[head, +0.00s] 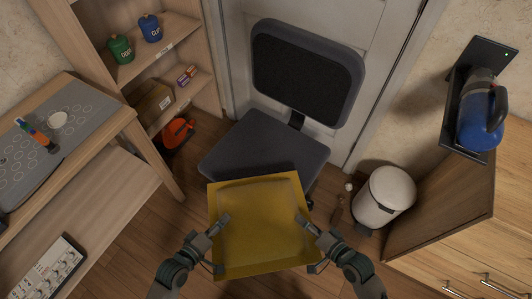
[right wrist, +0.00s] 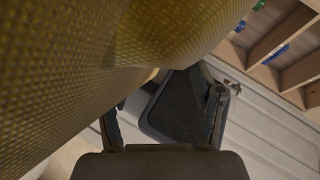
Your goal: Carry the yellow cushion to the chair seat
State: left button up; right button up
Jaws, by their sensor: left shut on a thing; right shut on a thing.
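The yellow cushion (head: 262,222) is square with a flat rim. It is held up in front of the chair, and its far edge overlaps the front of the dark chair seat (head: 262,150) in the head view. My left gripper (head: 222,222) is shut on the cushion's left side. My right gripper (head: 304,222) is shut on its right side. In the right wrist view the cushion (right wrist: 90,60) fills the upper left, and the chair's backrest (right wrist: 175,105) shows beyond my right gripper (right wrist: 165,140). The gap between cushion and seat cannot be told.
The chair backrest (head: 306,72) stands before a pale door. A white bin (head: 384,196) and a wooden cabinet (head: 470,230) are on the right. A shelf (head: 160,50) and a workbench (head: 100,200) are on the left.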

aim_at(263, 158)
jog(key=i, duration=1)
